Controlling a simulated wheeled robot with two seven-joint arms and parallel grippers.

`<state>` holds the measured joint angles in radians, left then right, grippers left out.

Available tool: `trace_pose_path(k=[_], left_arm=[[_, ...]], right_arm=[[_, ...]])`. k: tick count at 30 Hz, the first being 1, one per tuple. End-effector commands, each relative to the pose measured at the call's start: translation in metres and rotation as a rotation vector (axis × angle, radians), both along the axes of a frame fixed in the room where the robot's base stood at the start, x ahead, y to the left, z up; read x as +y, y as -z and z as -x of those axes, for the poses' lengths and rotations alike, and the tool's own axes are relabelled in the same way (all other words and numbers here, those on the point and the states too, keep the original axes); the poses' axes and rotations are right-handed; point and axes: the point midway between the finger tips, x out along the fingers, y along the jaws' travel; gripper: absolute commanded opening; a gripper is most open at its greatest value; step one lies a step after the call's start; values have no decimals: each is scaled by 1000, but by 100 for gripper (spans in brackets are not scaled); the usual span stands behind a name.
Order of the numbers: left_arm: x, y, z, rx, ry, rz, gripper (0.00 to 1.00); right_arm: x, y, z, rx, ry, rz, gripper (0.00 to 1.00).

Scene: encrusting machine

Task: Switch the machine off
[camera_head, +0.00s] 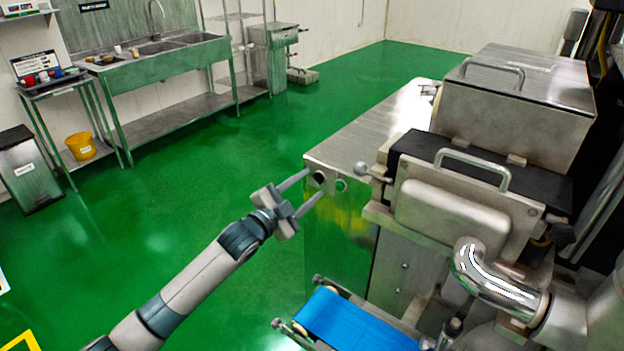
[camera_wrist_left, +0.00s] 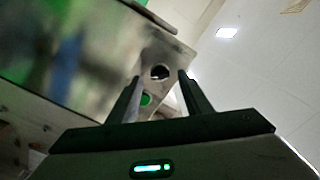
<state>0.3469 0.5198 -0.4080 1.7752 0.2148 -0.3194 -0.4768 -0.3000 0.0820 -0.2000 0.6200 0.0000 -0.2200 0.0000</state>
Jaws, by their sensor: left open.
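The steel encrusting machine (camera_head: 340,230) stands on the right in the head view. Its near corner panel carries a round black knob (camera_head: 319,178) and a green button (camera_head: 341,185) to the right of it. My left gripper (camera_head: 313,183) is open, with its fingertips pointing at the black knob. In the left wrist view, the black knob (camera_wrist_left: 160,72) shows between the tips of my left gripper (camera_wrist_left: 159,76). The green button (camera_wrist_left: 146,99) shows close to the left finger there. I cannot tell whether the fingers touch the panel. My right gripper is not in view.
A blue conveyor belt (camera_head: 355,325) sticks out below the panel. A steel lid with a handle (camera_head: 470,165) and a curved pipe (camera_head: 490,285) are to the right. A sink bench (camera_head: 165,65) stands far left. The green floor (camera_head: 190,200) between is clear.

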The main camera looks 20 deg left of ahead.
Motion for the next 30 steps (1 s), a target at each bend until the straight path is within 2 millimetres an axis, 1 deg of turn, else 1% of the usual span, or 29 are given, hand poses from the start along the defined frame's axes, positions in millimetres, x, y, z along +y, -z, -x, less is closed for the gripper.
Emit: trace_pose_path(k=[1, 3, 7, 18, 23, 24, 30], left_arm=[[-2, -2, -6, 0, -1, 1, 45], [-4, -1, -12, 1, -1, 1, 45], [-7, 0, -19, 0, 0, 1, 45], [-8, 1, -22, 0, 0, 0, 45], [-8, 1, -22, 0, 0, 0, 7], [-8, 1, -22, 0, 0, 0, 4], [-8, 1, -21, 3, 1, 5, 4]], right_arm=[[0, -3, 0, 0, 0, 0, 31], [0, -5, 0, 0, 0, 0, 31], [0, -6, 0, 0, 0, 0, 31], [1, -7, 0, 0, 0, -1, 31], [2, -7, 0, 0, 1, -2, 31], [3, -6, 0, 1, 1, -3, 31], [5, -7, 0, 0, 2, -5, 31]])
